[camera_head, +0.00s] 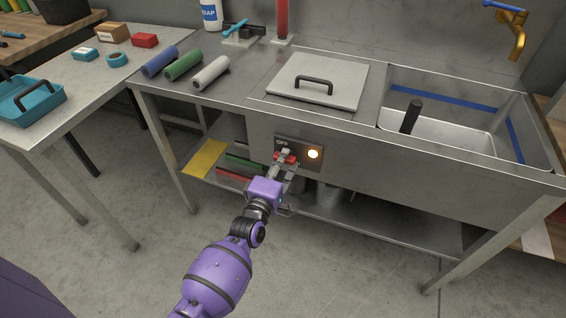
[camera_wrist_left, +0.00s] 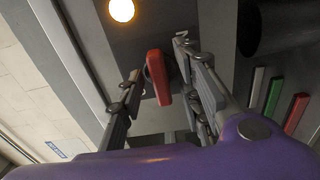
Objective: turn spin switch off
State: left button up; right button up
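The spin switch is a red handle (camera_head: 286,157) on a dark panel (camera_head: 298,147) marked OFF, on the front of the steel counter. A round lamp (camera_head: 313,154) to its right glows warm white. My left gripper (camera_head: 283,163) is in front of the switch and partly covers it. In the left wrist view the red handle (camera_wrist_left: 158,77) lies between the spread fingers (camera_wrist_left: 159,62), with gaps on both sides. The lamp (camera_wrist_left: 122,10) is lit there too. My right gripper is in neither view.
The steel counter (camera_head: 240,92) holds blue, green and white rolls, a lid with a black handle (camera_head: 315,82) and a sink (camera_head: 440,130). A lower shelf (camera_head: 380,222) lies below the panel. A side table (camera_head: 110,85) stands left. The floor in front is clear.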

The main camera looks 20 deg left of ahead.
pick_arm(q)
jog(key=shift+c, duration=0.2)
grip_shut()
jog(key=shift+m, duration=0.3)
jog(key=shift+m+p, duration=1.65)
jog(key=shift+m, duration=6.95)
jog(key=shift+o, duration=0.2)
grip_release()
